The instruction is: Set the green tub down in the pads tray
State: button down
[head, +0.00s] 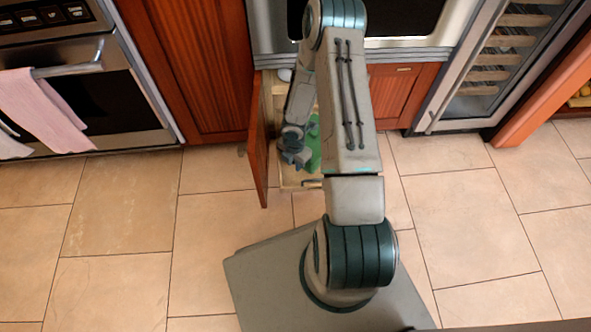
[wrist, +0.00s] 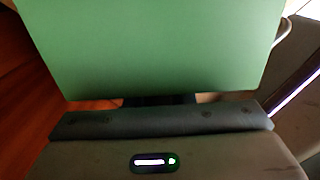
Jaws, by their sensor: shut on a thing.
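The green tub (head: 314,150) shows as a small green patch beside my forearm in the head view, at the open cabinet. In the wrist view the tub (wrist: 155,50) fills the upper middle, close against my gripper's palm. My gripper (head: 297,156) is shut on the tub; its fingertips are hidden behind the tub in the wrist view. A pale wooden pull-out tray (head: 290,183) shows under and around the tub, mostly covered by my arm. I cannot tell whether it is the pads tray, or whether the tub touches it.
A wooden cabinet door (head: 257,145) stands open just left of my gripper. A white thing (head: 284,74) sits at the back of the cabinet opening. An oven (head: 85,100) with a pink towel (head: 45,112) is at left. The tiled floor (head: 120,220) is clear.

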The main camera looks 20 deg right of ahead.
jog(key=shift+f+b, duration=1)
jog(key=shift+f, duration=0.85)
jog(key=shift+f, duration=0.1)
jog(key=c, duration=1.3)
grip_release()
jog(key=shift+f, duration=0.1)
jog(key=shift+o, duration=0.2)
